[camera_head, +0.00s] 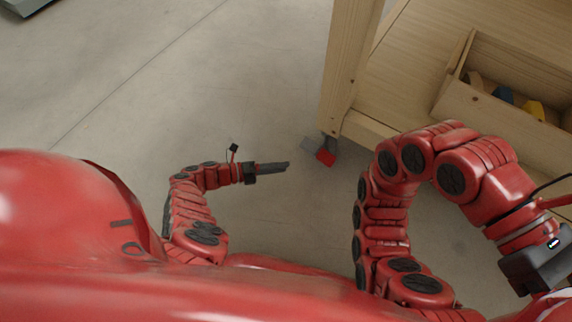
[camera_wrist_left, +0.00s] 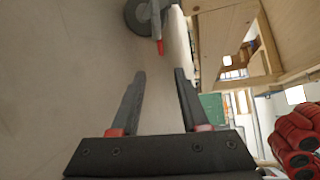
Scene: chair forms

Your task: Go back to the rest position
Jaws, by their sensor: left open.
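My left gripper (camera_head: 286,165) reaches out over the bare floor, left of the wooden workbench (camera_head: 345,60). In the left wrist view its two dark fingers (camera_wrist_left: 159,73) stand apart with nothing between them. In the head view it is seen edge-on, clear of the bench leg. My right arm bends up and over in front of the bench. The dark body of my right gripper (camera_head: 535,268) shows at the right edge; its fingertips are hidden or out of frame.
A caster wheel with a red brake tab (camera_head: 326,157) sits under the bench leg. A wooden box (camera_head: 490,105) with blue and yellow things stands on the bench's lower shelf, near my right arm. The grey floor (camera_head: 150,110) to the left is free.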

